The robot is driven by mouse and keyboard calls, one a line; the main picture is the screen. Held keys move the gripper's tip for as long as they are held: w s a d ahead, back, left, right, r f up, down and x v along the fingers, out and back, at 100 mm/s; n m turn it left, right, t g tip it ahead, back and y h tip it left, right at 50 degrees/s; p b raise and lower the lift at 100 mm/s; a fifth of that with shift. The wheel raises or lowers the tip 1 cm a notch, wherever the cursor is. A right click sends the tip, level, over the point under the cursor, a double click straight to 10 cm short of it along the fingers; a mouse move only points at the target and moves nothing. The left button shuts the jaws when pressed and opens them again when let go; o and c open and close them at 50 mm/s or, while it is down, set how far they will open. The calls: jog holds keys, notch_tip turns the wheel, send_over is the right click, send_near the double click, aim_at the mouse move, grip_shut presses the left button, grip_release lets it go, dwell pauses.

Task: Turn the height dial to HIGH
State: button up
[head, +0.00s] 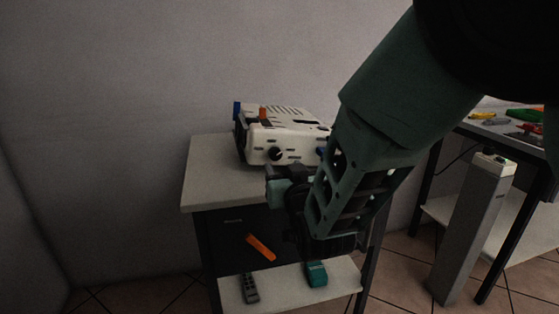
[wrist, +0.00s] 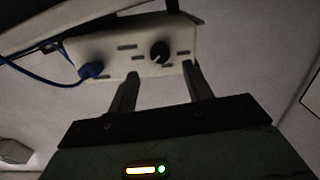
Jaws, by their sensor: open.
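A white box-shaped device (head: 290,140) stands on the grey cabinet top. Its front face carries a black round dial (head: 275,154), which also shows in the wrist view (wrist: 160,52); its pointer setting and labels are too small to read. My gripper (head: 276,178) is in front of the device, just below the dial in the head view. In the wrist view my gripper (wrist: 159,72) has its two fingers apart, nothing between them, tips just short of the dial in the picture. I cannot tell whether a finger touches the face.
A blue plug (wrist: 92,70) with a cable sits in the device's face left of the dial. The cabinet top (head: 212,165) is clear at left. An orange handle (head: 261,247) is on the dark front; a lower shelf holds a grey remote-like thing (head: 250,288). A grey column (head: 470,230) stands right.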

aim_at(277, 156)
jog(key=x, duration=0.5)
jog(key=shift+w+a, duration=0.1)
jog(key=shift+w, duration=0.3)
jog(key=shift+c, duration=0.2)
jog(key=c, duration=0.9)
jog(key=shift+b, duration=0.3)
